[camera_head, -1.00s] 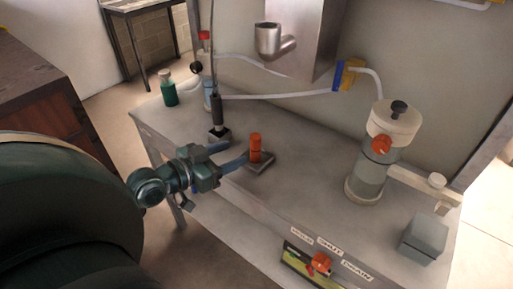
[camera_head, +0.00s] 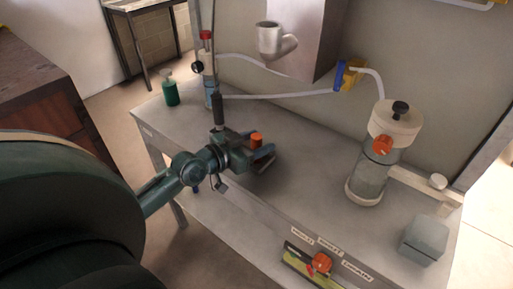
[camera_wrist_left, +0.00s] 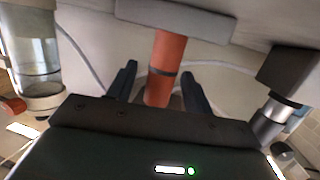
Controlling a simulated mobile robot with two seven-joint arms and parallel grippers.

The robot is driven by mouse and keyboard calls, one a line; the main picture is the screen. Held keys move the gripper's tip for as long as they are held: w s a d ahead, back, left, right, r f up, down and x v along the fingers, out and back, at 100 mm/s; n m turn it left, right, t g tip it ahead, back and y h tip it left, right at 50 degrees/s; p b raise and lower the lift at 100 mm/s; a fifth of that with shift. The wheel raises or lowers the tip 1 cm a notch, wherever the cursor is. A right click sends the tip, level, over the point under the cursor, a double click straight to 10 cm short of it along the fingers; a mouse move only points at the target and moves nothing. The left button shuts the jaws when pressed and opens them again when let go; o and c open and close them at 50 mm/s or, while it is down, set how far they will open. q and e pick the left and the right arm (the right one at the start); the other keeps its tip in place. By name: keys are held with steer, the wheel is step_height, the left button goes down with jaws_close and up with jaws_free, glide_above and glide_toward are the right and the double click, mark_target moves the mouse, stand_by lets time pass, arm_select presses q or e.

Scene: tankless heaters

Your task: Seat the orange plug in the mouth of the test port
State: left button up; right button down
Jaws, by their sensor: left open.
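The orange plug (camera_head: 256,139) stands upright on a small grey plate, largely hidden behind my left gripper in the head view. My left gripper (camera_head: 264,157) is open, with its fingers reaching around the plug. In the left wrist view, the plug (camera_wrist_left: 167,65) with its dark band lies between the two spread fingers (camera_wrist_left: 158,90), with gaps on both sides. The grey plate (camera_wrist_left: 175,18) shows at the plug's far end. A grey elbow with an open mouth (camera_head: 269,38), apparently the test port, projects from the metal box above the bench. My right gripper is not in view.
A thin upright rod with a dark grip (camera_head: 218,110) stands close behind my left gripper. A clear cylinder with an orange knob (camera_head: 370,175) and a grey block (camera_head: 424,240) stand at right. A green bottle (camera_head: 170,92) stands at back left. The middle bench is clear.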

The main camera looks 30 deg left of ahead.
arm_select(q)
steer(key=c, duration=1.1)
